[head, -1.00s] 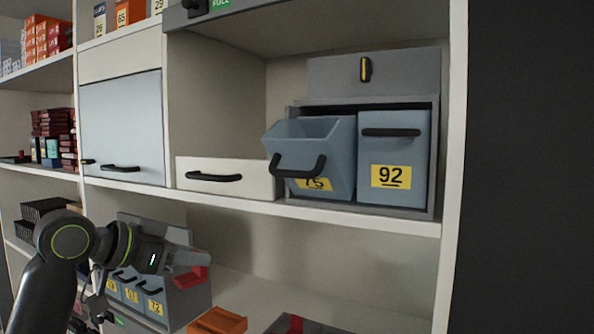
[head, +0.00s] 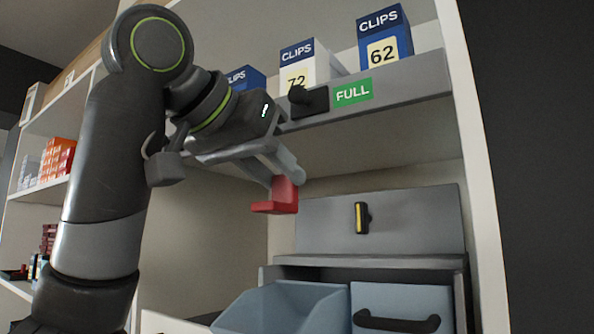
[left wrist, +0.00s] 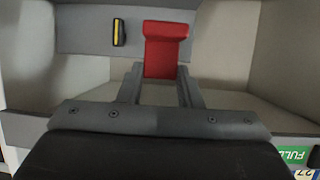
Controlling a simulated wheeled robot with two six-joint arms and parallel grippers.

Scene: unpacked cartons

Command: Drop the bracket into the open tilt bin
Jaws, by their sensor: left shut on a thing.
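My left gripper (head: 284,180) is shut on the red bracket (head: 281,197), an L-shaped piece that hangs from its fingers in the head view. The left wrist view shows the bracket (left wrist: 165,48) between the two fingers too. The open tilt bin (head: 283,308) is blue-grey and tilted forward, at the bottom of the head view. Its lower part is cut off by the frame. The bracket is held well above the bin and apart from it. My right gripper is in neither view.
A shut bin with a black handle (head: 397,321) stands right of the open one. Above them is a grey panel with a yellow-and-black latch (head: 361,217). A shelf edge with a green FULL label (head: 352,93) and clips boxes (head: 384,38) is close to my left gripper.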

